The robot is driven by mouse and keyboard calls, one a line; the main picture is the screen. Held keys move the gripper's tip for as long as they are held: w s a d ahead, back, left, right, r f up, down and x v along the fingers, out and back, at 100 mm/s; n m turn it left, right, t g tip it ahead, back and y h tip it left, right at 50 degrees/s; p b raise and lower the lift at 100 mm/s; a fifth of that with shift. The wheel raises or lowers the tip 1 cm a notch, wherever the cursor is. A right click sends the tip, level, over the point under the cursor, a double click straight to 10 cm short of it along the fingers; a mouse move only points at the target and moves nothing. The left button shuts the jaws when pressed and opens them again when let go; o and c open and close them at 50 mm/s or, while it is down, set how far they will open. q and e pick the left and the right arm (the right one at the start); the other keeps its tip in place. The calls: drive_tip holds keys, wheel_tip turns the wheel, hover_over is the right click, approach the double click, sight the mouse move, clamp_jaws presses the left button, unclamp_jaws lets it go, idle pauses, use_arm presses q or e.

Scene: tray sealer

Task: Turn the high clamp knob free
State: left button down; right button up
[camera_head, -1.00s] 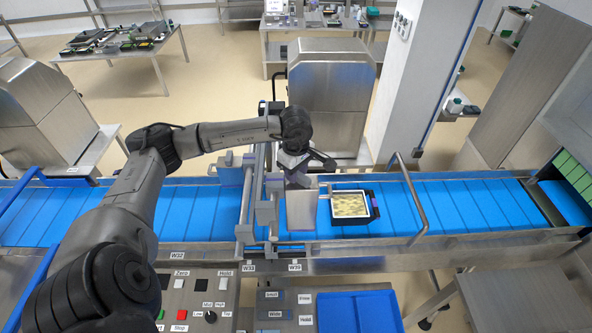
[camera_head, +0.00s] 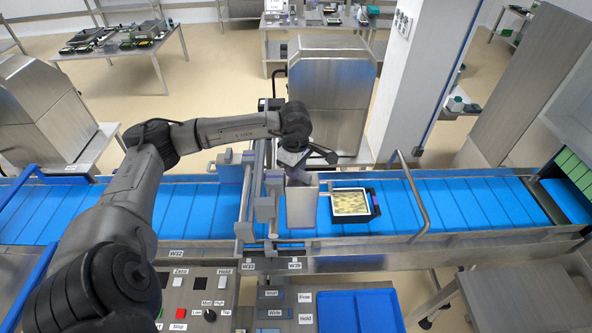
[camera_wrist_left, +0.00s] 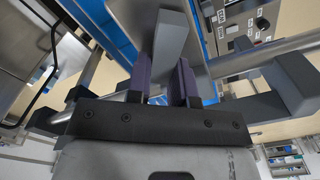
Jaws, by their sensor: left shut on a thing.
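My left gripper (camera_head: 299,176) is at the clamp posts over the blue conveyor, just above and behind an upright grey metal box (camera_head: 301,208). In the left wrist view its two purple fingers (camera_wrist_left: 169,78) stand close on either side of a grey tapered piece, which I take to be the high clamp knob (camera_wrist_left: 172,38). The gripper is shut on it. In the head view the knob is hidden by the gripper and wrist. Grey clamp blocks (camera_head: 265,212) sit on the rails just left of the box. My right gripper is not in view.
A framed tray (camera_head: 334,203) with a patterned yellowish top lies on the blue conveyor (camera_head: 455,205) right of the box. A bent metal guard bar (camera_head: 413,195) crosses the belt farther right. Control panels (camera_head: 195,298) and a blue bin (camera_head: 358,312) are in front.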

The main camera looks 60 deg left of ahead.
use_arm(q)
drive_tip(key=n, duration=0.1)
drive_tip(key=n+b, duration=0.2)
drive_tip(key=shift+s+d+f+n, duration=0.15)
drive_tip(key=shift+s+n, duration=0.1)
drive_tip(key=shift+n, duration=0.15)
drive_tip(key=shift+s+d+n+b, duration=0.2)
drive_tip(key=shift+n+b, duration=0.5)
drive_tip(key=shift+n, duration=0.3)
drive_tip(key=shift+r, duration=0.2)
drive_tip(key=c, duration=1.3)
unclamp_jaws()
drive_tip(key=shift+r, duration=6.9)
